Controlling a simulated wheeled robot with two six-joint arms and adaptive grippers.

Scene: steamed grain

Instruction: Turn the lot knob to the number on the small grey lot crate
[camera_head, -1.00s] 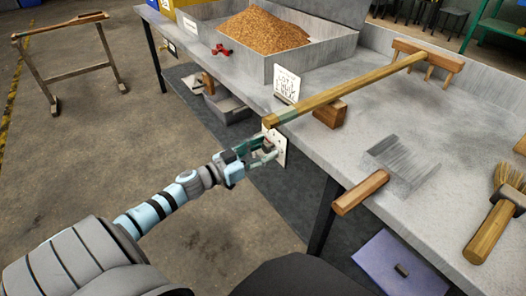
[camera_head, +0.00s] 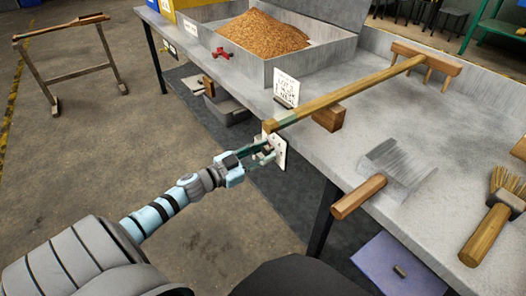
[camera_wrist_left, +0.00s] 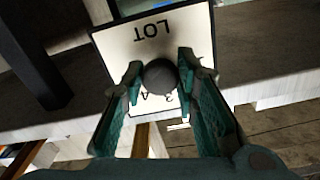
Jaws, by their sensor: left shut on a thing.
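The lot knob (camera_wrist_left: 160,76) is a dark round knob on a white plate (camera_wrist_left: 118,48) marked LOT, upside down in the left wrist view. Other small marks on the plate are partly covered, and I cannot read the knob's setting. In the head view the plate (camera_head: 280,150) hangs at the bench's front edge. My left gripper (camera_head: 266,153) is shut on the knob, with a finger on each side of it. A small grey crate (camera_head: 230,108) sits low under the bench; I see no readable number on it. My right gripper is not in view.
A wooden rake (camera_head: 350,88) lies across the bench, its handle end just above the plate. A lettered card (camera_head: 286,88) stands by the grain tray (camera_head: 318,58). A scraper (camera_head: 360,196) and a brush (camera_head: 490,232) lie at the right.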

